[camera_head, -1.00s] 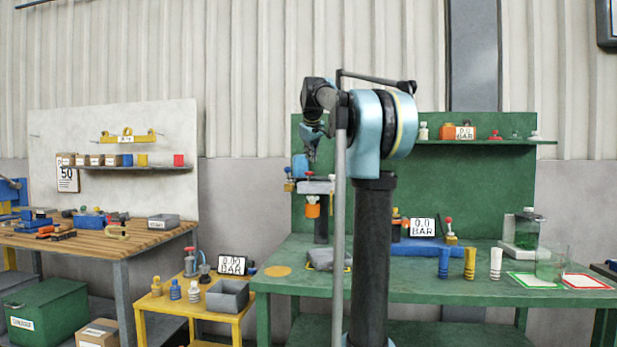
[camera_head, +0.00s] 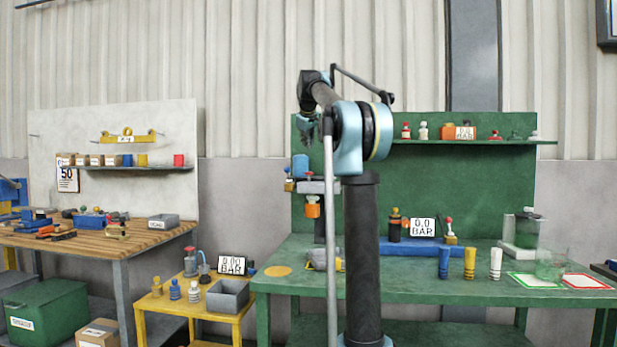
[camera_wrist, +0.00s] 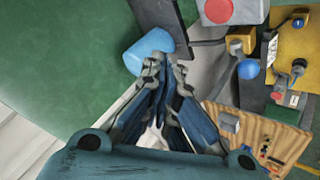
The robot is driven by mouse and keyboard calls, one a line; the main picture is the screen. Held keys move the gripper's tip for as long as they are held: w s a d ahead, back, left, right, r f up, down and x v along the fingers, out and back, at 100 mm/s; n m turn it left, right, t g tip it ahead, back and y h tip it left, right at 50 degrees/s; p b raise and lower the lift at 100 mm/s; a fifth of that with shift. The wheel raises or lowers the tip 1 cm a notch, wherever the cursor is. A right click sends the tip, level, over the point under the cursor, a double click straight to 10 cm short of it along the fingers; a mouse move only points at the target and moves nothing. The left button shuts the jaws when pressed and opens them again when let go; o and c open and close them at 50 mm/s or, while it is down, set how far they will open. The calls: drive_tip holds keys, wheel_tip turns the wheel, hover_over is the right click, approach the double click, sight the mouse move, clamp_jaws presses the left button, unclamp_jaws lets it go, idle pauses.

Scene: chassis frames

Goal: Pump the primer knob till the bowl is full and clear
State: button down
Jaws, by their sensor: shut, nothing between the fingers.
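The filter unit on the green board has a grey head (camera_head: 322,187), a red knob (camera_head: 310,175) on top and an orange bowl (camera_head: 312,209) below. The red knob seems to be the round red top (camera_wrist: 219,10) at the wrist view's upper edge. The bowl's fill and clarity are too small to tell. My gripper (camera_head: 308,130) is above the unit, apart from the knob. In the wrist view my gripper (camera_wrist: 166,72) is shut and empty, its tips beside a blue cylinder (camera_wrist: 148,50) in the picture.
A blue canister (camera_head: 300,165) and a small yellow fitting (camera_head: 289,185) crowd the unit's left side. The green bench (camera_head: 420,284) holds a gauge sign (camera_head: 423,227) and several cylinders. A yellow cart (camera_head: 195,312) stands left. The space above the unit is open.

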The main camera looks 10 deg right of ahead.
drive_tip(key=shift+f, duration=4.25)
drive_tip(key=shift+s+f, duration=0.1)
drive_tip(key=shift+f, duration=1.25)
drive_tip(key=shift+r, duration=1.4)
drive_tip(key=shift+r, duration=0.1)
drive_tip(key=shift+r, duration=2.4)
